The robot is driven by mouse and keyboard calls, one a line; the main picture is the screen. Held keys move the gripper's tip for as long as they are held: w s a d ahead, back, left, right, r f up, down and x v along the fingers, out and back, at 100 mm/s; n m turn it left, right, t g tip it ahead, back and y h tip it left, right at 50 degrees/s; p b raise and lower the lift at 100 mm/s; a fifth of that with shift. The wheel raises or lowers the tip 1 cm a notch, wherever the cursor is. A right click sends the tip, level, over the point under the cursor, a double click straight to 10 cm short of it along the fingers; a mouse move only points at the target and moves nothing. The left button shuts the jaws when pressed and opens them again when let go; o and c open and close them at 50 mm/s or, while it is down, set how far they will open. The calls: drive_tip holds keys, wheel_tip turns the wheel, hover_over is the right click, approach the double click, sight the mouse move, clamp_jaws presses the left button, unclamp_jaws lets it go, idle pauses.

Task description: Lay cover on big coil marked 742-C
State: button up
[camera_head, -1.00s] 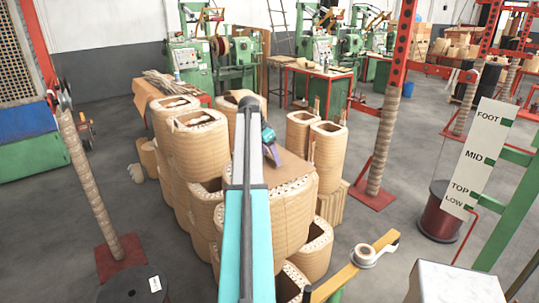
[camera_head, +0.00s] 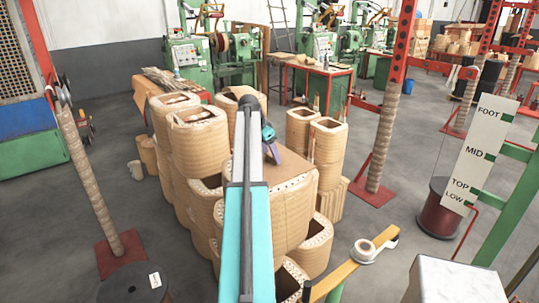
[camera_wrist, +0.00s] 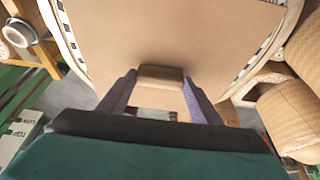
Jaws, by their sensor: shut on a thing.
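The cover (camera_head: 290,188) is a flat brown sheet lying across the top of a big tan coil (camera_head: 297,218). My gripper (camera_head: 274,155) is at the cover's far side, partly hidden behind my arm. In the wrist view, my gripper's purple fingers (camera_wrist: 160,82) are shut on a small block-like grip on the cover (camera_wrist: 175,35). The coil's pale slotted rim (camera_wrist: 66,38) shows beyond the cover's edges on both sides. I cannot tell whether the cover rests fully on the coil or is slightly above it. No 742-C mark is readable.
Other tan coils (camera_head: 198,140) crowd the left, and two taller ones (camera_head: 325,150) stand behind right. A red post (camera_head: 385,130) is to the right. A wooden arm with a tape roll (camera_head: 364,251) is in front.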

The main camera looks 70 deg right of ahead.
drive_tip(key=shift+f, duration=0.2)
drive_tip(key=o, duration=1.3)
drive_tip(key=shift+o, duration=0.2)
drive_tip(key=shift+r, duration=0.15)
drive_tip(key=b+v, duration=0.4)
drive_tip(key=v, duration=0.9)
drive_tip(key=shift+a+r, duration=0.2)
drive_tip(key=shift+w, duration=0.1)
